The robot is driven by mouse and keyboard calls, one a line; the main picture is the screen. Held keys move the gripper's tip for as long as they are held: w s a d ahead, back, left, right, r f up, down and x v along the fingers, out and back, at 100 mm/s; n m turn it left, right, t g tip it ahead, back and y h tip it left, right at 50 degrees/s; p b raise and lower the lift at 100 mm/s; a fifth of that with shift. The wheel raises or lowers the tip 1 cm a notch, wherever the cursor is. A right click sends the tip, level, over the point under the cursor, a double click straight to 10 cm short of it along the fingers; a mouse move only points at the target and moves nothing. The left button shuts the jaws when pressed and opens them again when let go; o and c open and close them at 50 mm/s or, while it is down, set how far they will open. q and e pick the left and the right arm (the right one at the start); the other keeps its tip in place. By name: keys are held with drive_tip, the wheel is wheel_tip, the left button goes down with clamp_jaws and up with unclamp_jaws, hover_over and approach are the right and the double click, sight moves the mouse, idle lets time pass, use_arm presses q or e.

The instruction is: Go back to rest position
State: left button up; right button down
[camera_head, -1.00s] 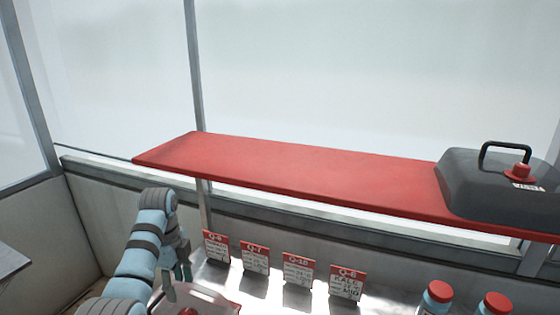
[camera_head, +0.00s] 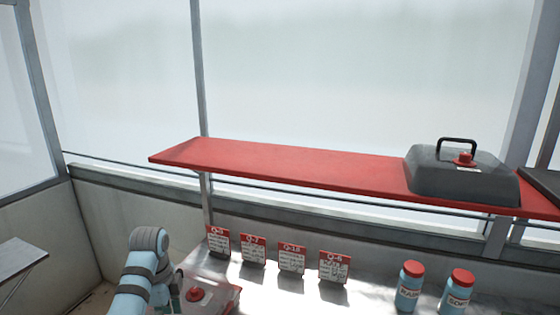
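My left arm comes in at the lower left, in pale blue with dark bands. Its gripper (camera_head: 176,292) is mostly hidden behind the arm, low beside a clear-lidded tray with a red knob (camera_head: 198,294) on the metal bench. I cannot tell whether the fingers are open or shut. My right arm and gripper are not in view.
A red shelf (camera_head: 290,165) spans above the bench (camera_head: 290,297) and carries a dark grey domed lid (camera_head: 463,178). Several label cards (camera_head: 291,259) stand along the bench. Two blue bottles with red caps (camera_head: 410,287) (camera_head: 457,292) stand at right. A grey surface (camera_head: 18,262) is at far left.

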use_arm(q)
drive_tip(key=s+f+n+t, duration=0.2)
drive_tip(key=s+f+n, duration=0.6)
drive_tip(key=s+f, duration=0.6)
drive_tip(key=s+d+r+n+t, duration=0.15)
drive_tip(key=s+n, duration=0.65)
drive_tip(key=s, duration=1.1)
drive_tip(key=s+a+f+g, duration=0.1)
drive_tip(key=s+f, duration=0.2)
drive_tip(key=f, duration=1)
drive_tip(key=s+a+f+g, duration=0.1)
drive_tip(key=s+f, duration=0.2)
drive_tip(key=f, duration=1)
drive_tip(key=s+f, duration=0.5)
drive_tip(key=s, duration=0.3)
drive_tip(key=shift+s+f+n+g+y, duration=0.3)
drive_tip(key=shift+s+f+n+g, duration=0.05)
drive_tip(key=shift+s+f+n, duration=0.05)
drive_tip(key=shift+d, duration=0.1)
